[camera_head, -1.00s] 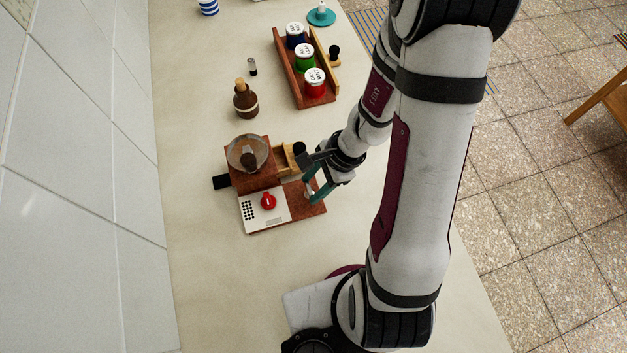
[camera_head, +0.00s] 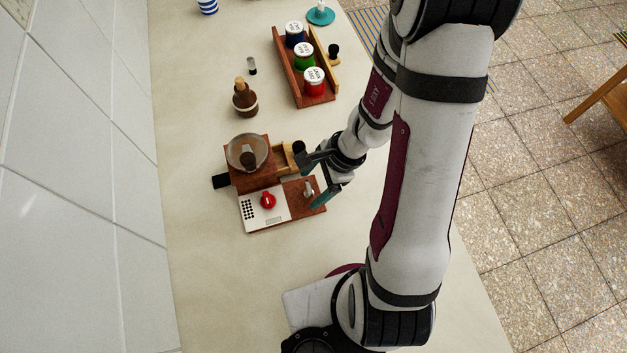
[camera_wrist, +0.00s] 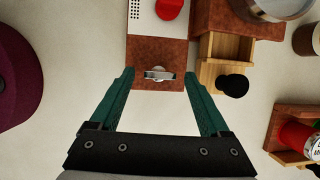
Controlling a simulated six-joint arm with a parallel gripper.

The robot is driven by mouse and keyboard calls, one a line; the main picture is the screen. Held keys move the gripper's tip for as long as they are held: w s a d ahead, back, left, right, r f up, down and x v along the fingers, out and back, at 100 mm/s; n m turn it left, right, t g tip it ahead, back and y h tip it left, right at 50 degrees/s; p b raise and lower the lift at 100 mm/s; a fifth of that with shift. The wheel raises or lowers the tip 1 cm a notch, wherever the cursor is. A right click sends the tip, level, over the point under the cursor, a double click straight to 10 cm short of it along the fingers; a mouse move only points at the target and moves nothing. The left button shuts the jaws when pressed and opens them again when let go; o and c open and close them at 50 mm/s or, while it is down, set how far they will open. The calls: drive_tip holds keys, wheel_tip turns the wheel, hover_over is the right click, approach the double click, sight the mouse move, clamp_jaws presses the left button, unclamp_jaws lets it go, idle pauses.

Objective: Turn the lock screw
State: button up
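The lock screw (camera_head: 308,190) looks like a small silver wing screw. It stands on the reddish-brown wooden base beside the white panel. In the wrist view the screw (camera_wrist: 160,74) lies between the fingertips, with a clear gap on each side. My gripper (camera_wrist: 159,73) has two teal fingers spread wide, with nothing held. In the head view my gripper (camera_head: 313,186) reaches in from the right, close to the screw; part of it is hidden by its own body.
The white panel carries a red knob (camera_head: 268,200). A wooden box with a glass bowl (camera_head: 248,152) and an open drawer (camera_wrist: 222,75) with a black knob sits beside it. A brown bottle (camera_head: 245,101) and a rack of jars (camera_head: 286,72) stand farther back.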

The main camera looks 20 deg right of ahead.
drive_tip(key=shift+r, duration=0.1)
drive_tip(key=v, duration=1.5)
drive_tip(key=shift+r, duration=0.3)
drive_tip(key=shift+s, duration=0.1)
drive_tip(key=s+a+r+n+g+h, duration=0.1)
drive_tip(key=s+a+r+n, duration=0.3)
drive_tip(key=s+a+n, duration=0.4)
drive_tip(key=s+n+h, duration=0.1)
drive_tip(key=s+n, duration=0.2)
drive_tip(key=n, duration=0.1)
drive_tip(key=shift+s+a+r+n+h, duration=0.15)
drive_tip(key=shift+s+a+n+h, duration=0.15)
drive_tip(key=shift+h, duration=0.1)
